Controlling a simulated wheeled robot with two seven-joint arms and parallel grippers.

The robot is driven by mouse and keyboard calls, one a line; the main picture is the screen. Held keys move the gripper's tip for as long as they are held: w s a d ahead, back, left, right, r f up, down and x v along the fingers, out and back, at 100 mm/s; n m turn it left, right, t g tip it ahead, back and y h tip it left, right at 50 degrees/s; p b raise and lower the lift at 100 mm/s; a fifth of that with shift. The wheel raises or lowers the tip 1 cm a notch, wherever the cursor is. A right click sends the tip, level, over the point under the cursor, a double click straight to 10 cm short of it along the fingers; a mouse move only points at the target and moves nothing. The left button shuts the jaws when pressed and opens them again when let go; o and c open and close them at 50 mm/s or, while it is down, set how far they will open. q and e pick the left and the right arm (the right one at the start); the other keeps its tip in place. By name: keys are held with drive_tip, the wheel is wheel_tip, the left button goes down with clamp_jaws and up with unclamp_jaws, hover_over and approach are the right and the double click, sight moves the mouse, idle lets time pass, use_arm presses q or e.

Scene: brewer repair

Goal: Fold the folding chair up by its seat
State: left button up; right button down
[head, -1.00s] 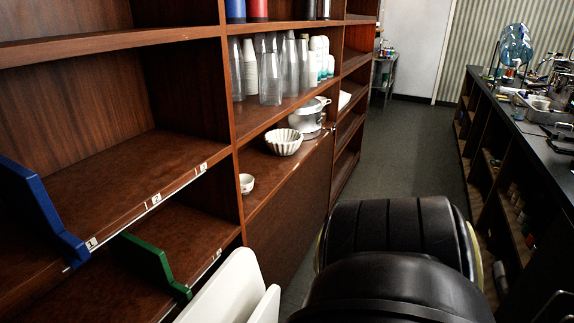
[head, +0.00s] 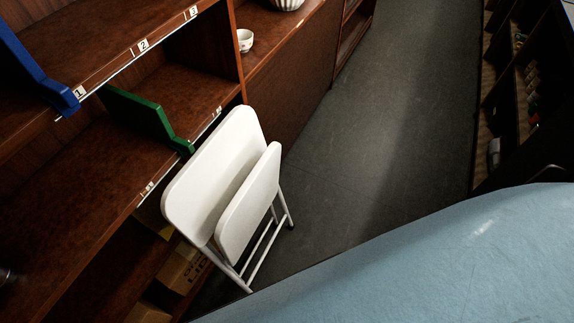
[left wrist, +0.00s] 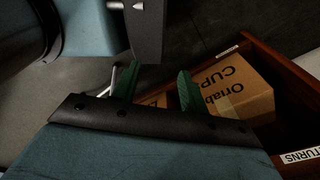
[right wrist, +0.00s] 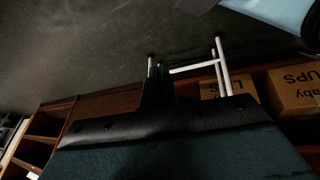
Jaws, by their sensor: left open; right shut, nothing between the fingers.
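The white folding chair stands beside the shelf in the head view. Its tall back panel (head: 207,160) leans toward the shelf, and its seat panel (head: 250,205) stands steeply in front, nearly parallel to it with a narrow gap. Its tube legs (head: 262,248) reach the floor close together. Neither gripper shows in the head view. My left gripper (left wrist: 158,85) has its green fingers apart, with a pale tube beside one finger. My right gripper (right wrist: 156,85) has its fingers together, with the chair's white tubes (right wrist: 222,65) beyond them. Contact with the chair cannot be told.
The brown shelf (head: 150,75) runs along the left, with a blue divider (head: 38,60) and a green divider (head: 150,120). Cardboard boxes (head: 182,268) sit low behind the chair. The aisle floor (head: 370,150) is clear. A dark counter (head: 515,100) lines the right.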

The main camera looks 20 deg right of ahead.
drive_tip(key=w+d+r+n+t+b, duration=0.1)
drive_tip(key=w+d+n+t+b, duration=0.2)
drive_tip(key=w, duration=0.6)
use_arm(q)
drive_tip(key=w+a+f+b, duration=0.3)
drive_tip(key=w+f+b, duration=0.3)
drive_tip(key=w+b, duration=0.3)
use_arm(e)
drive_tip(key=n+t+y, duration=0.7)
drive_tip(key=n+y, duration=0.5)
drive_tip(key=n, duration=0.5)
approach(259, 172)
drive_tip(key=b+x, duration=0.2)
drive_tip(key=x, duration=0.3)
drive_tip(key=shift+w+a+f+b, duration=0.1)
drive_tip(key=shift+a+b, duration=0.05)
drive_tip(key=shift+b, duration=0.15)
use_arm(q)
drive_tip(key=w+r+t, duration=0.1)
drive_tip(key=w+r, duration=0.5)
drive_tip(key=shift+w+y, duration=0.2)
drive_tip(key=shift+y, duration=0.2)
use_arm(e)
drive_tip(key=shift+w+a, duration=0.4)
drive_tip(key=shift+w, duration=0.15)
use_arm(q)
drive_tip(key=shift+d, duration=0.1)
